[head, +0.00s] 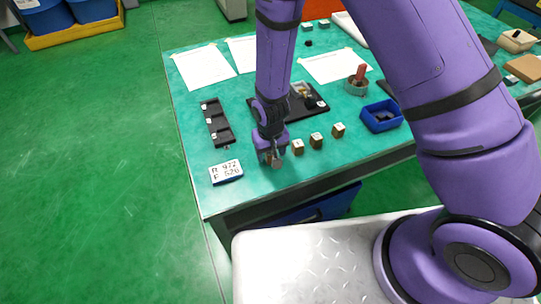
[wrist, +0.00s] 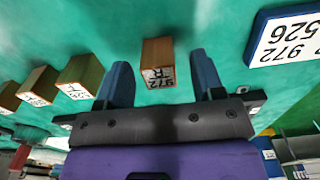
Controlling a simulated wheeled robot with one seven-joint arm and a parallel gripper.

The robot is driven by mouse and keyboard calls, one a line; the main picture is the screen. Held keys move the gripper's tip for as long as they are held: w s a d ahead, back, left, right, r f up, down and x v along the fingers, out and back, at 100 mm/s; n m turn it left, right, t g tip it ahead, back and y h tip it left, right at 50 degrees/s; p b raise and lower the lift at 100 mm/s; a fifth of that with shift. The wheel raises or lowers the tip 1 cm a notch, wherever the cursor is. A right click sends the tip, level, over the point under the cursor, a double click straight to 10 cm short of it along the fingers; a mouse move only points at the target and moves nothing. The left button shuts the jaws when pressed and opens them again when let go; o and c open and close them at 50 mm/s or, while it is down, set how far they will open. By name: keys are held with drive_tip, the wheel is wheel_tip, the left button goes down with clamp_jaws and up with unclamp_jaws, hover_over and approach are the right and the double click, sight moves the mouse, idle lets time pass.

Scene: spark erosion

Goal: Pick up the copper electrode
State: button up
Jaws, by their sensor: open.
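A small brown, copper-coloured block with a white label reading 972 and R stands on the green table (head: 190,140). In the wrist view this block (wrist: 158,52) is between the two blue fingers of my gripper (wrist: 160,78), near their tips, with a visible gap on each side. In the head view my gripper (head: 271,158) is low over the near part of the table and largely hides that block. My gripper is open and holds nothing. Similar labelled blocks (head: 298,146) (head: 316,140) (head: 338,130) stand in a row to the right; they look more olive-brown in the wrist view (wrist: 84,72).
A card marked R 972, F 526 (head: 226,171) lies left of my gripper. A black slotted tray (head: 215,125), a black plate with a fixture (head: 318,104) and a blue bin (head: 381,117) surround the row. Paper sheets (head: 204,67) lie behind. The table's front edge is close.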

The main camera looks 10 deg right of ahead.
drive_tip(key=shift+f, duration=0.4)
clamp_jaws()
drive_tip(key=shift+r, duration=0.15)
